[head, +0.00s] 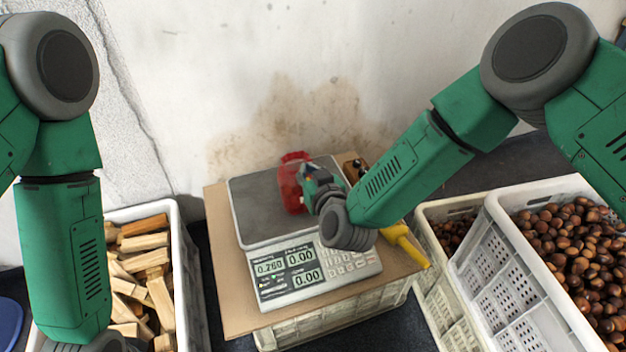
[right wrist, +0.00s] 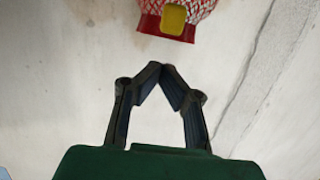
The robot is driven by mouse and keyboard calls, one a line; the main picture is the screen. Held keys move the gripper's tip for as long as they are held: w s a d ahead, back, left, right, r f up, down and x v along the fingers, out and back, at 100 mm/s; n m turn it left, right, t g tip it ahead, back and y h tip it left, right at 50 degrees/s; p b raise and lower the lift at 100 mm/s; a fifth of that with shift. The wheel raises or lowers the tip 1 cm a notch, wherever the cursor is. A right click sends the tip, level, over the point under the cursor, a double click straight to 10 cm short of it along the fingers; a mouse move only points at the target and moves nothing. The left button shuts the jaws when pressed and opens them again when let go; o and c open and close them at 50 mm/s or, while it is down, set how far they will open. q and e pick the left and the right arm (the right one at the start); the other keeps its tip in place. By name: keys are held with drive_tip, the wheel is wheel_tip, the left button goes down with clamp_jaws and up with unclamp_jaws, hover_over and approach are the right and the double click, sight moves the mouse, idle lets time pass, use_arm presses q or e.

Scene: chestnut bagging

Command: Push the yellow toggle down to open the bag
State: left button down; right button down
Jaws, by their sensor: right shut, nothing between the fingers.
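A red mesh bag (head: 291,184) is at the scale's plate in the head view, partly hidden behind my right gripper (head: 308,177). In the right wrist view the red and white netting of the bag (right wrist: 205,8) shows at the top, with a red band at its lower end. The yellow toggle (right wrist: 174,19) sits on that band; I cannot make it out in the head view. My right gripper (right wrist: 165,70) is shut and empty, its fingertips pointing toward the toggle with a visible gap below the band. My left gripper is out of view.
The digital scale (head: 255,262) stands on a cardboard sheet (head: 232,312) over a crate. A wood-block crate (head: 182,235) is at left; chestnut crates (head: 520,310) are at right. A yellow-handled tool (head: 405,245) lies right of the scale. A wall rises behind.

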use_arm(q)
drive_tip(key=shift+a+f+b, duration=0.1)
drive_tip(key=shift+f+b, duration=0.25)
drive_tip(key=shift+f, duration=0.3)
use_arm(e)
wheel_tip(320, 180, down, 2)
drive_tip(key=shift+a+f, duration=0.15)
drive_tip(key=shift+f, duration=0.1)
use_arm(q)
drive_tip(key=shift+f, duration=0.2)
use_arm(e)
drive_tip(key=shift+s+f, duration=0.1)
drive_tip(key=shift+f, duration=1.05)
